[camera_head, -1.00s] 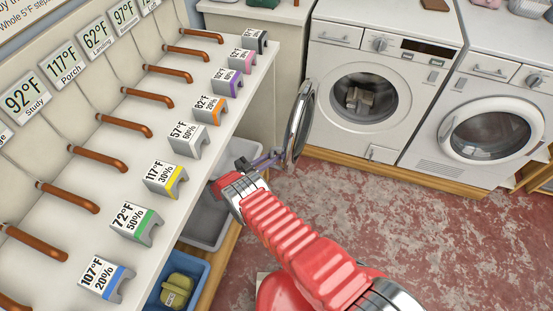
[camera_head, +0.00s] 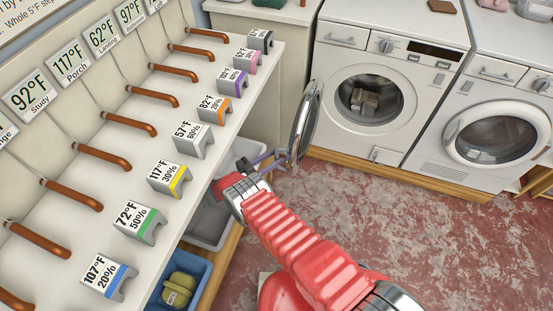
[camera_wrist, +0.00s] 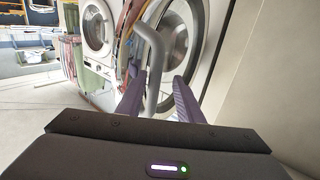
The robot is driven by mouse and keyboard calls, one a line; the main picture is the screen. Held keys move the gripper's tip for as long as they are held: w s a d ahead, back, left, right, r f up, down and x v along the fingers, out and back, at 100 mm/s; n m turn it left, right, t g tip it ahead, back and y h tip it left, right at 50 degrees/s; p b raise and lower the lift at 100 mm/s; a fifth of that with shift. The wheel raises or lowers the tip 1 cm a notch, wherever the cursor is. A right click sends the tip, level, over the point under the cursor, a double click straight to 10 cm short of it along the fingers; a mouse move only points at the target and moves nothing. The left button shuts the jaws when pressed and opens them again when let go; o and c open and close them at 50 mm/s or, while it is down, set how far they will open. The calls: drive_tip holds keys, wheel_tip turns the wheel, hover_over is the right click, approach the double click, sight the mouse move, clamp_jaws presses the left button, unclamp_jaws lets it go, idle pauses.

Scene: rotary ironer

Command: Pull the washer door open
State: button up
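The washer door (camera_head: 303,124) is a round, grey-rimmed door. It stands swung wide open to the left of the front-loading washer (camera_head: 341,122), seen nearly edge-on, and the drum with pale laundry inside is exposed. My gripper (camera_head: 277,160) is low beside the door's near edge, at the end of my red arm. In the wrist view, the two purple fingers (camera_wrist: 158,92) are spread apart, with a curved grey handle bar (camera_wrist: 155,58) passing between them. Gaps seem to show on both sides of the bar. Whether a finger touches it I cannot tell.
A long white counter (camera_head: 160,215) with brown pegs and labelled blocks runs along the left, close to my gripper. Grey and blue bins (camera_head: 197,272) sit below it. A second machine (camera_head: 478,130) with a shut door stands right. The red worn floor (camera_head: 450,235) is open.

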drive_tip(key=v, duration=1.3)
drive_tip(key=shift+s, duration=0.15)
drive_tip(key=shift+a+f, duration=0.1)
